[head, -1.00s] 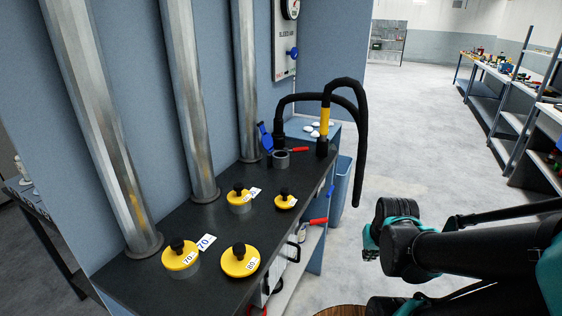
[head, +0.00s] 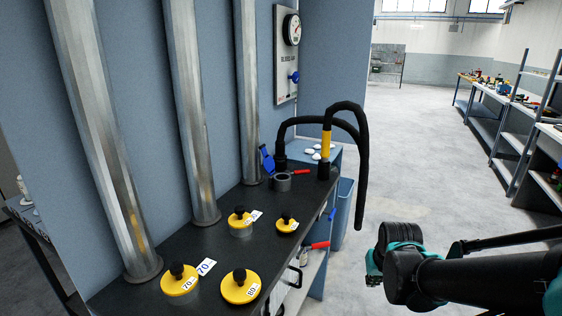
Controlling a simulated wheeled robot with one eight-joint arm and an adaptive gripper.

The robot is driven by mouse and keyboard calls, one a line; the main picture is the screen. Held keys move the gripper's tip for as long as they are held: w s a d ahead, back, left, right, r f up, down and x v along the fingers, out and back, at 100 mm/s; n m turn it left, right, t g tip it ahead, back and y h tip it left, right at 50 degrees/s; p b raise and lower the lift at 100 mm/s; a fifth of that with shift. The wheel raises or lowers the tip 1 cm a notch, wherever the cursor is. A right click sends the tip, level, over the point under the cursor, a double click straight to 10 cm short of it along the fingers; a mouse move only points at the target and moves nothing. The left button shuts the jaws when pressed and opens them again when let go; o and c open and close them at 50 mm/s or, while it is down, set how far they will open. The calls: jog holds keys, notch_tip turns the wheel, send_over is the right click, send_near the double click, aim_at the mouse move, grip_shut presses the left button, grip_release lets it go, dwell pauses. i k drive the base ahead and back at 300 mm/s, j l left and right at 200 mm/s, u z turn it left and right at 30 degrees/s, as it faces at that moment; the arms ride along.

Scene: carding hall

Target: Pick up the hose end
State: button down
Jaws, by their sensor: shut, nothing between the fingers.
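A black hose (head: 363,165) arches up from the far end of the dark bench top and hangs over the right edge. Its free lower end (head: 359,226) hangs in the air beside the bench. Part of the hose passes behind a piece with a yellow band (head: 326,145) and a black base, which stands upright near the bench's far right corner. My arm shows at the lower right, to the right of the hanging hose and apart from it. I cannot make out my gripper's fingers in this view.
The dark bench (head: 215,258) carries yellow knobbed lids (head: 240,286), a grey tape roll (head: 282,182), a red-handled tool (head: 300,171) and a blue clamp (head: 267,160). Metal pipes (head: 193,110) rise from it. A blue-grey bin (head: 341,213) stands beside it. Floor to the right is open; shelves line the far right.

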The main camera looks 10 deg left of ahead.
aim_at(280, 156)
jog(key=i+l, duration=0.2)
jog(key=l, duration=0.2)
jog(key=i+l, duration=0.2)
jog(key=l, duration=0.15)
jog(key=i+l, duration=0.25)
jog(key=l, duration=0.15)
jog(key=i+l, duration=0.2)
jog(key=l, duration=0.15)
jog(key=i+l, duration=0.2)
jog(key=l, duration=0.2)
jog(key=j+u, duration=0.05)
